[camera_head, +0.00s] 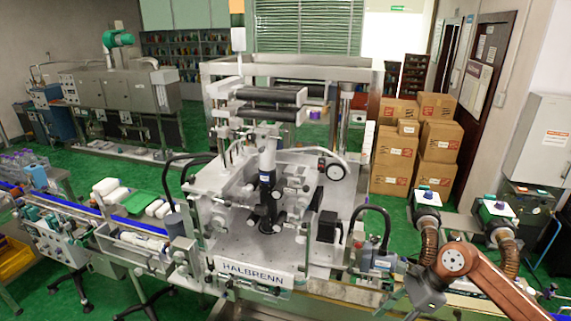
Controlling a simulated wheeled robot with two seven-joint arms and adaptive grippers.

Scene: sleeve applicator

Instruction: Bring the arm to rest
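My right arm comes in from the lower right, with a brown link and a grey round joint. My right gripper (424,294) is a small grey shape at the lower right, in front of the machine's right end. Its fingers are too small and unclear to tell whether they are apart, and I see nothing held in it. My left gripper is not in view. The sleeve applicator (250,268), labelled HALBRENN, stands in the middle, left of my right gripper.
Stacked cardboard boxes (395,150) stand behind on the right. Two units with brown hoses (429,240) stand close behind my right arm. Green floor (120,180) is open at the back left.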

